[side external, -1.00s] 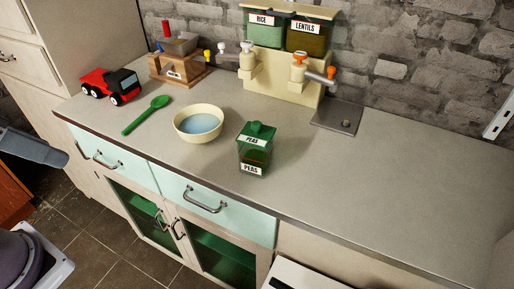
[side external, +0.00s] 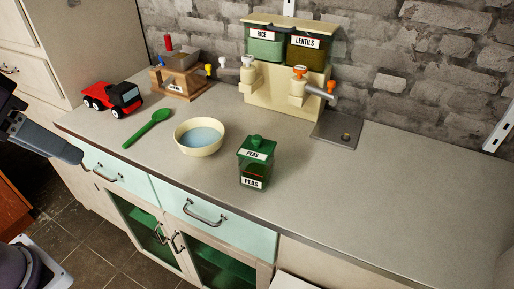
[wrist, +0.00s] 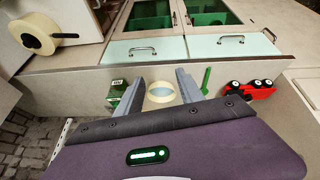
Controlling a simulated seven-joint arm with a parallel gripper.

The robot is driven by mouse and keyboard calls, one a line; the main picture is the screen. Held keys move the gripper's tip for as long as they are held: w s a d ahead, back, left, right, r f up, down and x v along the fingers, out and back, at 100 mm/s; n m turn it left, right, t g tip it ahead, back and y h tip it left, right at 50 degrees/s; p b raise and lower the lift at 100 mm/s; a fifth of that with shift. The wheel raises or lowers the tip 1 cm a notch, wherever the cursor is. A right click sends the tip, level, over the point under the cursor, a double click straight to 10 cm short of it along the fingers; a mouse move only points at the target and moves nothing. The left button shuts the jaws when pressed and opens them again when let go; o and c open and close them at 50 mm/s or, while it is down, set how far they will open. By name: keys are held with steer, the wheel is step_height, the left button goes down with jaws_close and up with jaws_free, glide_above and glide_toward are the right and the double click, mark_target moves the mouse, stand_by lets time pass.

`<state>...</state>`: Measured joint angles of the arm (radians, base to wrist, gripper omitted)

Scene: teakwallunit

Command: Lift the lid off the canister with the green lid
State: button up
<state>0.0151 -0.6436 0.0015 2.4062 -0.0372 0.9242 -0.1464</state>
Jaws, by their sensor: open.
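The canister (side external: 254,172) is see-through green with "PEAS" labels. Its green knobbed lid (side external: 257,143) is seated on top, and it stands upright near the front edge of the counter. In the wrist view the canister (wrist: 117,92) is left of my fingers, partly hidden by the left one. My gripper (wrist: 160,81) is open and empty, with the bowl showing between its fingers.
A cream bowl (side external: 199,136) of bluish liquid stands left of the canister. A green spoon (side external: 148,128), a red toy truck (side external: 113,97) and a wooden grinder (side external: 176,81) are farther left. A dispenser (side external: 287,90) labelled rice and lentils stands behind. The counter's right side (side external: 400,190) is clear.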

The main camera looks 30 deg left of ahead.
steer(key=w+d+r+n+g+h, duration=0.1)
steer(key=w+d+r+n, duration=0.15)
steer(key=w, duration=0.25)
steer(key=w+d+r+n+g+h, duration=0.1)
steer(key=w+d+n, duration=0.1)
steer(key=w+n, duration=0.3)
steer(key=n+g+h, duration=0.2)
steer(key=n+g, duration=0.1)
steer(key=n, duration=0.6)
glide_toward(257, 137)
steer(key=f, duration=0.1)
steer(key=shift+n, duration=0.45)
steer(key=x, duration=0.7)
steer(key=shift+d, duration=0.15)
steer(key=shift+d+f, duration=0.1)
steer(key=shift+f, duration=0.1)
jaws_close()
